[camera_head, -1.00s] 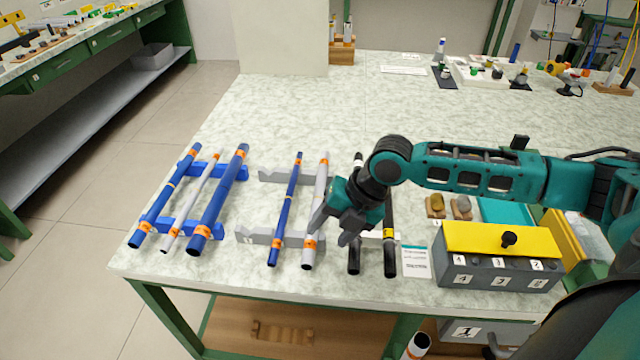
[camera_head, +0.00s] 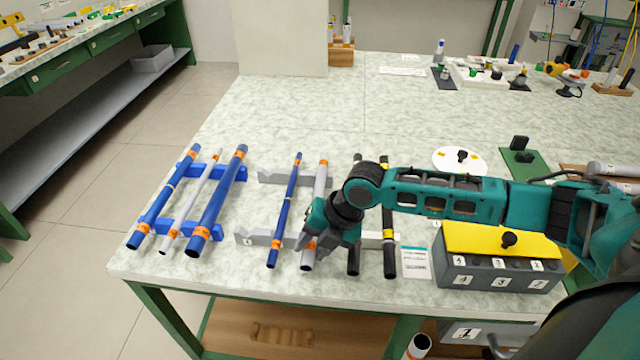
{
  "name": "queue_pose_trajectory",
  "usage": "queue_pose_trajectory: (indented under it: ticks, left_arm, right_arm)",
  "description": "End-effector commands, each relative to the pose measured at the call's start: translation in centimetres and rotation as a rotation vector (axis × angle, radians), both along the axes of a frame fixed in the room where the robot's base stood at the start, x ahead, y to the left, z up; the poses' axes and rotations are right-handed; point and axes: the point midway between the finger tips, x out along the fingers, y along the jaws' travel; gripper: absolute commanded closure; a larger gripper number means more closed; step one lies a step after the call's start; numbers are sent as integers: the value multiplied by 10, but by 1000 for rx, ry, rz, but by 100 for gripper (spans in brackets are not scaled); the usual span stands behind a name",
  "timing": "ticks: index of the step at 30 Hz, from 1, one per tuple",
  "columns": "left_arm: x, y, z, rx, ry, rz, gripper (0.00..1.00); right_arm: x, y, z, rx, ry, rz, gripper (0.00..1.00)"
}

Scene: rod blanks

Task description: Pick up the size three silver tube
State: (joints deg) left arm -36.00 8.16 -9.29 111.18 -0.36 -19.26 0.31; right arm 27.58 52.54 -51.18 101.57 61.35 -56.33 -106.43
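A thick silver tube (camera_head: 320,178) with orange bands lies on the grey rack (camera_head: 255,240), right of a thinner blue tube (camera_head: 288,205). My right gripper (camera_head: 311,248) is over the lower part of this silver tube. Its fingers look spread apart, one to each side of the tube, and they hide part of it. The tube's near end shows just below the fingers. A thinner silver-white tube (camera_head: 190,205) lies in the blue rack (camera_head: 225,173). I cannot read a size on either tube. My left gripper is not in view.
Two thick blue tubes (camera_head: 165,195) (camera_head: 218,200) flank the thin pale one. Black tubes (camera_head: 389,255) lie close right of my gripper. A card (camera_head: 416,262) and a grey box with a yellow top (camera_head: 495,240) stand further right. The table's middle is clear.

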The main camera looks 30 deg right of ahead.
Motion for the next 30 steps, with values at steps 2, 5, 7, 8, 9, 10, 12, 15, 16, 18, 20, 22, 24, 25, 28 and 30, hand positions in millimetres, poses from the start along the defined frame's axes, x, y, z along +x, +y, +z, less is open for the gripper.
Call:
queue_pose_trajectory:
  ticks: [2, 5, 7, 8, 9, 10, 12, 15, 16, 18, 20, 22, 24, 25, 28, 30]
  left_arm:
    - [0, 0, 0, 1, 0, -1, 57]
    - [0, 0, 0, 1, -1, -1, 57]
    - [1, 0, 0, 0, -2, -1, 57]
    - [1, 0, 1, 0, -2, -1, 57]
    - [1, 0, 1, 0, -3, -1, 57]
    - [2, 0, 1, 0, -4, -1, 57]
    - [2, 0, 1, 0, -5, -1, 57]
    - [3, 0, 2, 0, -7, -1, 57]
    - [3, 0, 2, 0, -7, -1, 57]
    - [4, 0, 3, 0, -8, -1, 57]
    - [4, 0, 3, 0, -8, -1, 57]
    - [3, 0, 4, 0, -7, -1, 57]
    - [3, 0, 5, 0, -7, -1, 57]
    - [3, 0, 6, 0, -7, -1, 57]
    - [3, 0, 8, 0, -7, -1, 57]
    - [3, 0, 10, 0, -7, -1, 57]
  right_arm:
    - [0, 0, 0, 0, 0, 0, 68]
    - [0, 0, 0, 0, 0, 0, 78]
    - [0, 0, 0, 0, 0, 0, 85]
    - [0, 0, 0, 0, 0, 0, 88]
    - [0, 0, 0, -1, -1, 0, 90]
    - [0, 0, 0, -1, -1, 0, 90]
    - [0, 0, 0, -1, -1, 0, 90]
    - [0, 0, 1, -1, -1, 0, 90]
    - [0, 0, 1, -1, -1, 0, 90]
    - [0, 0, 3, 0, -1, 0, 90]
    - [1, 0, 7, 1, -2, 0, 90]
    - [1, 0, 13, 1, -2, 0, 90]
    - [1, 0, 23, 0, -3, 1, 90]
    - [1, -1, 28, 0, -5, 0, 90]
    - [1, 0, 48, 1, -5, 0, 90]
    - [1, -1, 66, -1, -7, 1, 90]
